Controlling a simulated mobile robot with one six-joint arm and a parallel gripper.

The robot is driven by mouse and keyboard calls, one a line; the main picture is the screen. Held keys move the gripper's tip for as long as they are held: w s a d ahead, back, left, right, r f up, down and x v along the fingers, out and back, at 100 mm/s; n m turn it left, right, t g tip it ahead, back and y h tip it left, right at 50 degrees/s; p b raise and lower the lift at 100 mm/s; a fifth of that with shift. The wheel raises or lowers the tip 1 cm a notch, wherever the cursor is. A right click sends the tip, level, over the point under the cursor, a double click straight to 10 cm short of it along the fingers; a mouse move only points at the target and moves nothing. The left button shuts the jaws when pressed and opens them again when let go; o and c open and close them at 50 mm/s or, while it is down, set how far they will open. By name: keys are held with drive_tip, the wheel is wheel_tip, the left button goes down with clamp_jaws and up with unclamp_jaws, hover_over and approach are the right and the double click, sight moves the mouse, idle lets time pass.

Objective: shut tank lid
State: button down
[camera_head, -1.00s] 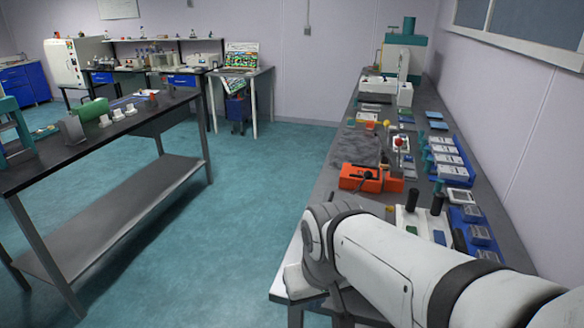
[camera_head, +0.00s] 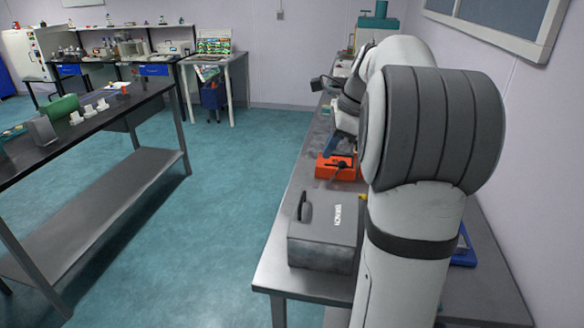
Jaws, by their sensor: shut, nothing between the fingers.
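A grey box with a black handle and white lettering, which looks like the tank (camera_head: 318,252), stands on the near end of the right bench. Its dark top (camera_head: 325,222) looks flat, but I cannot tell for sure whether the lid is fully shut. My arm covers its right side. My gripper (camera_head: 332,148) is beyond the box, over the bench near the orange device, and partly hidden by my own arm. Its fingers look shut and empty, apart from the box.
An orange device (camera_head: 336,168) sits on the right bench (camera_head: 274,262) behind the box. A blue tray (camera_head: 463,250) shows right of my arm. A green-topped machine (camera_head: 376,24) stands at the far end. The floor between the benches is clear.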

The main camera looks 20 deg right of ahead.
drive_tip(key=w+a+f+m+p, duration=0.1)
drive_tip(key=w+f, duration=0.3)
drive_tip(key=f, duration=0.8)
drive_tip(key=shift+a+m, duration=0.4)
drive_tip(key=shift+a, duration=0.1)
drive_tip(key=shift+d+f, duration=0.1)
